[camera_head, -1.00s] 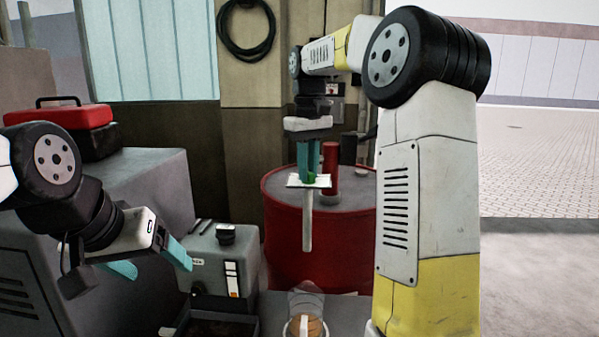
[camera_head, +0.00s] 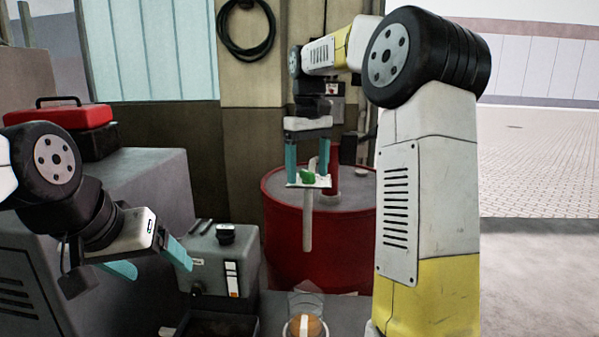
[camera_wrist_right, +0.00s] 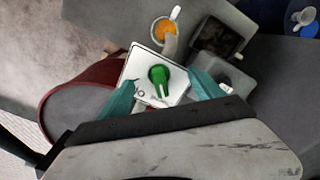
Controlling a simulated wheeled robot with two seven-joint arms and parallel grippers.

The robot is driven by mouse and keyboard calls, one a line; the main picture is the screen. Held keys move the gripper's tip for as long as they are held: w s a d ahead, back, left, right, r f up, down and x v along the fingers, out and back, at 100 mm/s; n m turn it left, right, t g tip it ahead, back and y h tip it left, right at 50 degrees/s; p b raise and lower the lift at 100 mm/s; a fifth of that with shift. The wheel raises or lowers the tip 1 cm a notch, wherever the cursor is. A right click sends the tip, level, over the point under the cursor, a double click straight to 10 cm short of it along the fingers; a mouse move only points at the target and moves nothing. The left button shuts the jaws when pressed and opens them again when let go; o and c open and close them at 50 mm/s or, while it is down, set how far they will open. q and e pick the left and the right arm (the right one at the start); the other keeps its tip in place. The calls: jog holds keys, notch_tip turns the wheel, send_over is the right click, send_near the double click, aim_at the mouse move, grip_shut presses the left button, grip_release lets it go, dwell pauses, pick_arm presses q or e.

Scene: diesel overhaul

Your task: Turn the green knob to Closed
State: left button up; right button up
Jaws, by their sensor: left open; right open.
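The green knob (camera_head: 307,176) sits on a small white plate (camera_head: 323,182) on top of a grey post (camera_head: 308,225). In the right wrist view, the knob (camera_wrist_right: 159,75) has its narrow end pointing down the picture. Dark lettering on the plate (camera_wrist_right: 139,62) at lower left is only partly readable. My right gripper (camera_head: 308,176) is open, its teal fingers on either side of the knob and apart from it. They also flank it in the right wrist view (camera_wrist_right: 163,92). My left gripper (camera_head: 162,271) is open and empty, near a grey box.
A red drum (camera_head: 285,235) stands behind the post. The grey box (camera_head: 217,261) with a black knob stands on the bench at left. A jar-like item with an orange-brown top (camera_head: 304,326) is at the front. A red toolbox (camera_head: 60,115) is at far left.

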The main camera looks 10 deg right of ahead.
jog(key=shift+r, duration=3.5)
jog(key=s+f+m+t, duration=0.1)
jog(key=s+f, duration=0.3)
jog(key=s, duration=0.4)
jog(key=s+a+f+m+t+y, duration=0.1)
jog(key=s+f+t, duration=0.2)
jog(key=s, duration=0.5)
jog(key=s+f+m+t+y, duration=0.1)
jog(key=s+f+m+t, duration=0.1)
jog(key=s+f, duration=0.4)
jog(key=shift+s+a, duration=0.35)
jog(key=shift+s, duration=0.85)
